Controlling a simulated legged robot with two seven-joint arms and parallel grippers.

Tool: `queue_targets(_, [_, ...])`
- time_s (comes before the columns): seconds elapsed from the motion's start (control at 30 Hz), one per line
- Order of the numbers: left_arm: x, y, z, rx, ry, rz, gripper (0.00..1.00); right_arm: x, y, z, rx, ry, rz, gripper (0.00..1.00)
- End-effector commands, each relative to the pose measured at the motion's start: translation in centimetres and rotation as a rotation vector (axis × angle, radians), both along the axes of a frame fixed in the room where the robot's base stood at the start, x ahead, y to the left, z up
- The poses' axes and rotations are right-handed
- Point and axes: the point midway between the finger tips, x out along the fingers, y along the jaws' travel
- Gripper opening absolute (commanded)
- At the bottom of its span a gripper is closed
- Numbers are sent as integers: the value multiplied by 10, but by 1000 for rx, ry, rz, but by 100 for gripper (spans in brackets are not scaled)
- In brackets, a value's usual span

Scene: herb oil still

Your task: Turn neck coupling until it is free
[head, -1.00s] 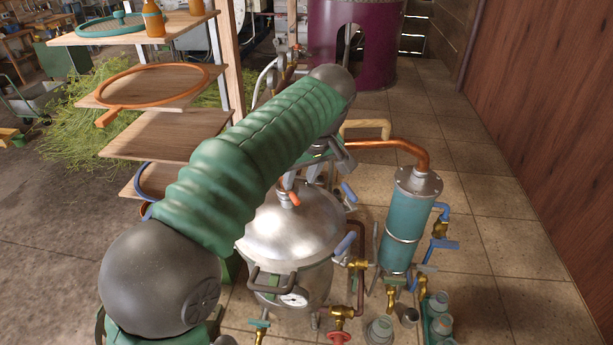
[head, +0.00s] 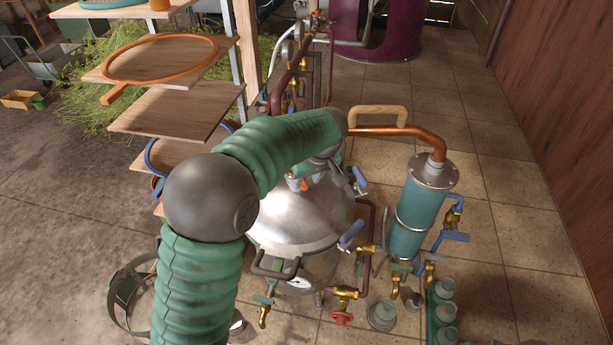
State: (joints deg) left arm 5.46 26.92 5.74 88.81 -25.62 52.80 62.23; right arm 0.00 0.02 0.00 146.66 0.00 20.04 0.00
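The silver still pot (head: 297,222) stands in the middle with its domed lid closed. A copper neck pipe (head: 408,131) runs from the teal condenser (head: 423,200) left towards the pot and goes behind my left forearm. The neck coupling cannot be made out; my arm and wrist cover the pipe's pot end. My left gripper (head: 322,172) points down just above the top of the lid, mostly hidden by my wrist. I cannot tell whether its fingers are closed or touch anything. My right gripper is out of view.
A wooden handle (head: 378,117) sits at the copper pipe. Blue-handled clamps (head: 351,233) ring the lid. Brass valves (head: 344,293) and a green rack of jars (head: 443,315) stand at the front. Wooden shelves (head: 170,110) are close on the left. Tiled floor at right is clear.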

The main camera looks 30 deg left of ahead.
Motion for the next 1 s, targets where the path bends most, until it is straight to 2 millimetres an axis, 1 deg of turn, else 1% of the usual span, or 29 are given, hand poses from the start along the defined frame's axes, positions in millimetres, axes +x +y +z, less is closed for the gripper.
queue_targets(0.03, [0,2,-4,0,1,0,39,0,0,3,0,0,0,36])
queue_targets(0.13, [1,4,-10,0,-1,0,39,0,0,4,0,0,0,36])
queue_targets(0.37, [2,4,-13,0,-1,0,39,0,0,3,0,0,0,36])
queue_targets(0.47, [3,4,-13,0,0,0,28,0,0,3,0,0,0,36])
queue_targets(0.67, [3,4,-13,-1,-1,0,2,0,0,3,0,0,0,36])
queue_targets(0.7, [3,4,-13,0,-2,-1,0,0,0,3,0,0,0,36])
queue_targets(1.0, [3,4,-11,0,-3,-1,0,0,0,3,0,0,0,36])
